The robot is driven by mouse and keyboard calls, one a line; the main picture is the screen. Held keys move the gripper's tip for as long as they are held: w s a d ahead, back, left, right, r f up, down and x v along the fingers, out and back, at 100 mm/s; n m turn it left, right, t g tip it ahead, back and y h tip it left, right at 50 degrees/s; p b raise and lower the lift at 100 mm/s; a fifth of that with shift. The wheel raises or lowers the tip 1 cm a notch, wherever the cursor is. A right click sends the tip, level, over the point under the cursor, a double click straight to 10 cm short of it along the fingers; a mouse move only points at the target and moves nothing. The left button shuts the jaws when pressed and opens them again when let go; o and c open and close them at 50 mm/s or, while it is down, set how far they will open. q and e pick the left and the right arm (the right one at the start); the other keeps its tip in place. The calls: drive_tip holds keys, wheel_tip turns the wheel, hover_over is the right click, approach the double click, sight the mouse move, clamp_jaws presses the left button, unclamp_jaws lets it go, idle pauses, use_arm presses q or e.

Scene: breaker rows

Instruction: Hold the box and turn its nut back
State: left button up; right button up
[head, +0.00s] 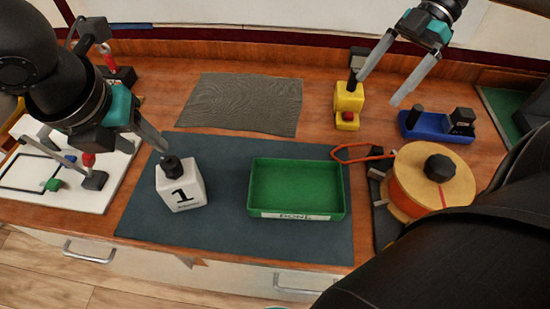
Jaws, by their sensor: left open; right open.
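The white box (181,190) marked "1" stands on the dark blue-grey mat (225,225), to the left of the green tray. A black nut (172,163) sits on top of the box. My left gripper (122,155) is open above and to the left of the box. One of its fingers ends close beside the nut; I cannot tell whether they touch. My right gripper (378,90) is open and empty at the upper right, above the back of the bench and well away from the box.
The empty green tray (296,215) labelled "DONE" is on the mat. A grey textured mat (242,104) lies behind. A yellow device (348,103), blue holder (428,128) and round wooden drum (452,187) stand right. A white board (95,197) with small parts lies left.

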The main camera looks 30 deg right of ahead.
drive_tip(key=w+a+r+t+y, duration=0.1)
drive_tip(key=w+a+r+t, duration=0.1)
drive_tip(key=a, duration=0.1)
drive_tip(key=m+t+y, duration=0.3)
drive_tip(key=m+y, duration=0.5)
drive_tip(key=m, duration=2.7)
approach(163, 181)
drive_tip(key=shift+w+d+f, duration=0.35)
drive_tip(key=shift+w+d, duration=0.2)
drive_tip(key=shift+w+d+f, duration=0.4)
drive_tip(key=shift+w+d, duration=0.15)
drive_tip(key=shift+d, duration=0.05)
drive_tip(key=shift+s+a+f+m, duration=0.15)
drive_tip(key=shift+s+a+m, duration=0.1)
drive_tip(key=shift+m, duration=0.35)
drive_tip(key=shift+s+a+f+m, duration=0.15)
drive_tip(key=shift+s+a+m, duration=0.1)
drive_tip(key=shift+m, duration=0.35)
drive_tip(key=x, duration=1.1)
drive_tip(key=shift+a+r, duration=0.1)
drive_tip(key=shift+a, duration=0.25)
